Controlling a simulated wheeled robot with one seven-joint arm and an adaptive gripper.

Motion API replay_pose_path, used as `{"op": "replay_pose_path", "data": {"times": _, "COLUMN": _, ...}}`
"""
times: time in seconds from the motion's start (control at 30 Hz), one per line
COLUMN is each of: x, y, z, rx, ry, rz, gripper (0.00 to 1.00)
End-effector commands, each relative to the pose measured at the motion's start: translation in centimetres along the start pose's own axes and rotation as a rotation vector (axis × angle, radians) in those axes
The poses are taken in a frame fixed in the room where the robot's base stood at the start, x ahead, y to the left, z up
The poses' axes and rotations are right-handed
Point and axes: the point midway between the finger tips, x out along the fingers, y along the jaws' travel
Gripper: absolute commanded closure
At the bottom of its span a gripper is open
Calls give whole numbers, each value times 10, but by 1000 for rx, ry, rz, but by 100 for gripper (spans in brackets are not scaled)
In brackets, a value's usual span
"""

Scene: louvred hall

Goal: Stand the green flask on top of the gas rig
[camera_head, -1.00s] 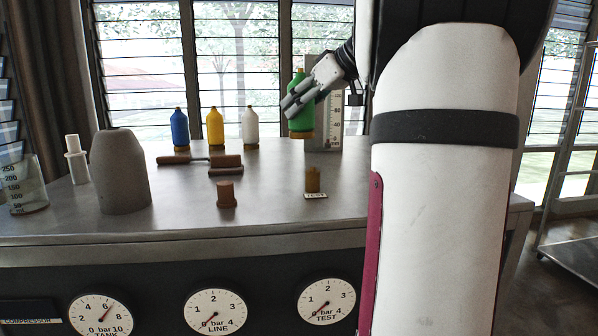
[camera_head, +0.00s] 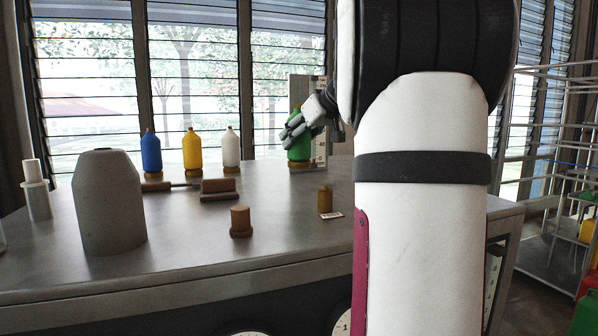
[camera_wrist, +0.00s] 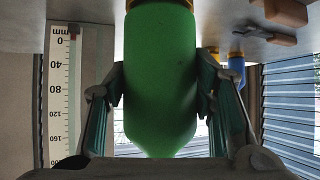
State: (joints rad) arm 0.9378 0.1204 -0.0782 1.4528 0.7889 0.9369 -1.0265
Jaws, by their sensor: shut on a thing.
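The green flask (camera_head: 299,147) is upright at the back of the grey top of the gas rig (camera_head: 180,250), in front of a white scale plate. Its brownish base is at or very near the surface; I cannot tell whether it touches. My gripper (camera_head: 296,132) is shut on the flask's body from the right. In the wrist view the green flask (camera_wrist: 160,75) fills the middle, between the two fingers of my gripper (camera_wrist: 160,95), with its base toward the top of the picture.
Blue (camera_head: 151,153), yellow (camera_head: 192,150) and white flasks (camera_head: 231,147) stand left of the green one. In front are brown blocks (camera_head: 219,188), a brown stopper (camera_head: 240,221), a small brass piece (camera_head: 325,200) and a grey cone-topped vessel (camera_head: 110,205). A shelf rack (camera_head: 545,150) stands right.

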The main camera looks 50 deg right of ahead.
Motion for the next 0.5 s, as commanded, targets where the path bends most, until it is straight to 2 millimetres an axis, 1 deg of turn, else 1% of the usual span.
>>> {"op": "replay_pose_path", "data": {"times": 0.03, "x": 4, "y": 0, "z": 6, "rx": 3, "ry": 1, "rz": 0, "gripper": 100}}
{"op": "replay_pose_path", "data": {"times": 0.23, "x": 13, "y": 0, "z": 20, "rx": 1, "ry": 2, "rz": 0, "gripper": 100}}
{"op": "replay_pose_path", "data": {"times": 0.4, "x": 28, "y": 0, "z": 40, "rx": 2, "ry": 1, "rz": 0, "gripper": 100}}
{"op": "replay_pose_path", "data": {"times": 0.5, "x": 33, "y": 0, "z": 48, "rx": 0, "ry": 1, "rz": 0, "gripper": 100}}
